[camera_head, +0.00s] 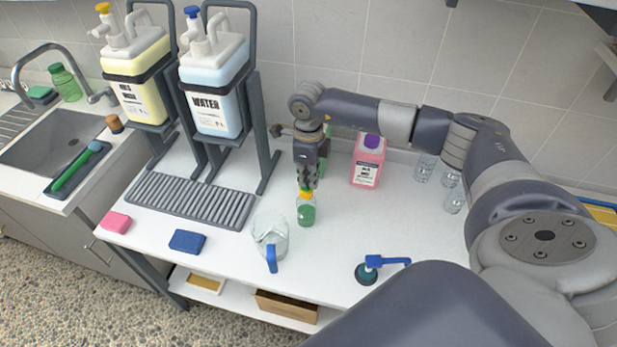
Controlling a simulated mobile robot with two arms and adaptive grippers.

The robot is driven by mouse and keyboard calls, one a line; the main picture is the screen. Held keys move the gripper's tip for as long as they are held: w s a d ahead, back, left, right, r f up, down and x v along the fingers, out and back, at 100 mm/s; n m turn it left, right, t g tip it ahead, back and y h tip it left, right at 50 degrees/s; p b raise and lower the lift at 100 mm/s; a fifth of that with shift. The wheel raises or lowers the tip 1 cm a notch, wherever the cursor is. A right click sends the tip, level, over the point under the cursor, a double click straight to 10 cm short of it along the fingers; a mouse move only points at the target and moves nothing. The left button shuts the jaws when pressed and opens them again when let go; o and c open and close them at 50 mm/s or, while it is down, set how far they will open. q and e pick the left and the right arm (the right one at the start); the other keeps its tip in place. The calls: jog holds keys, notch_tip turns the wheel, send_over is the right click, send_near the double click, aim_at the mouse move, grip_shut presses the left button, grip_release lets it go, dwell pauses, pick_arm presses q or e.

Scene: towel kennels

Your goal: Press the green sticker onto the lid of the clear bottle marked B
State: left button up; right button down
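My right gripper (309,184) points down over a small bottle with green contents (306,215) and a yellow cap, near the middle of the worktop. Its fingertips are at or just above the cap; I cannot tell whether they grip it. Several clear vessels (424,169) stand at the right, partly behind my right arm. No letter B can be made out on any of them, and their lids are not clear. I cannot make out a green sticker. My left gripper is out of view.
A clear jug with a blue handle (270,238) stands in front of the small bottle. A pink bottle (368,161) with a purple cap stands behind. A blue-handled tool (368,271) lies at the front right. A water canister (214,95) stands on a rack at left.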

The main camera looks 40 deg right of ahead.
jog(key=shift+f+b, duration=0.5)
jog(key=shift+f, duration=0.05)
dwell(0.8)
dwell(0.3)
jog(key=c, duration=1.7)
grip_release()
jog(key=o, duration=0.5)
jog(key=shift+r+p, duration=1.55)
jog(key=shift+r, duration=1)
jog(key=shift+f, duration=0.1)
